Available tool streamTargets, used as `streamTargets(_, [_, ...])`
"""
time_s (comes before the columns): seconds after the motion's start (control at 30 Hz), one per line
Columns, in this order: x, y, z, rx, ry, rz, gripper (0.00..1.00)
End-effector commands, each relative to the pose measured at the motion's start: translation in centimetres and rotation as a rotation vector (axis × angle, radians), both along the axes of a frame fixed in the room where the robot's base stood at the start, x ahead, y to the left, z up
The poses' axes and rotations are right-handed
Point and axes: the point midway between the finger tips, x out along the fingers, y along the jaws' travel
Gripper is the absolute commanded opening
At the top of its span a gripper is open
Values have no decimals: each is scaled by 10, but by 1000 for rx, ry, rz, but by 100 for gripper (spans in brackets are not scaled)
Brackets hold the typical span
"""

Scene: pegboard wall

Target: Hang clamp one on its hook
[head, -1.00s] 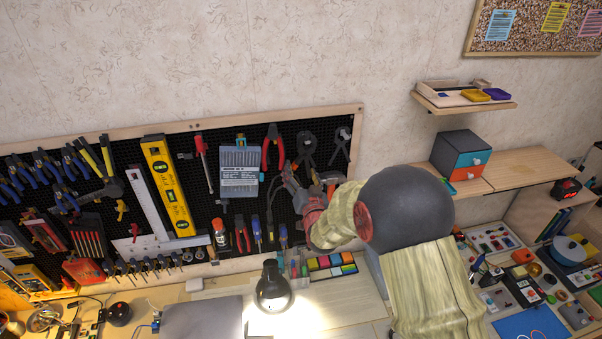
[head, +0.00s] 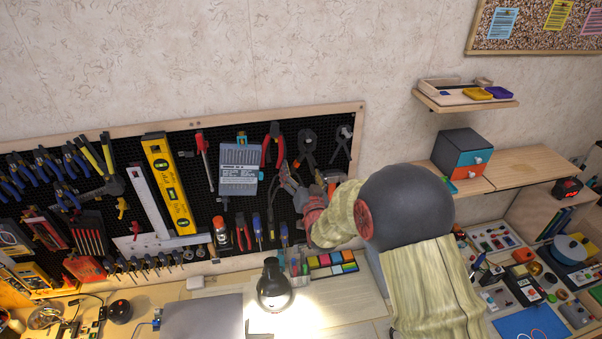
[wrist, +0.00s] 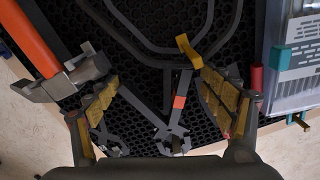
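A dark grey tool with thin crossing bars and a small orange mark, which looks like the clamp (wrist: 180,102), lies against the black pegboard in the wrist view. My gripper (wrist: 155,85) has its two yellow-padded fingers well apart, one on each side of these bars. Pegboard shows in the gap, and I see no pad closed on the tool. In the head view my gripper (head: 288,178) is at the right part of the pegboard (head: 235,205), and it hides most of what lies behind it. I cannot make out which hook is the clamp's.
An orange-handled hammer (wrist: 38,42) is close to one finger, and a grey case (wrist: 296,70) is beyond the other. Red-handled pliers (head: 272,145) and black-handled tools (head: 307,147) hang close above. A lit lamp (head: 273,285) stands on the bench below.

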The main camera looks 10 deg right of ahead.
Motion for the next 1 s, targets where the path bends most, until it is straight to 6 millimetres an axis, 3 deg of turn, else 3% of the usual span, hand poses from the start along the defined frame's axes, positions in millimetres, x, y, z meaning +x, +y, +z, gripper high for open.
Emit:
streamTargets(0.53, [-7, 0, 2, 0, -2, 0, 90])
streamTargets(1.0, [-92, 0, 1, 0, -1, 1, 90])
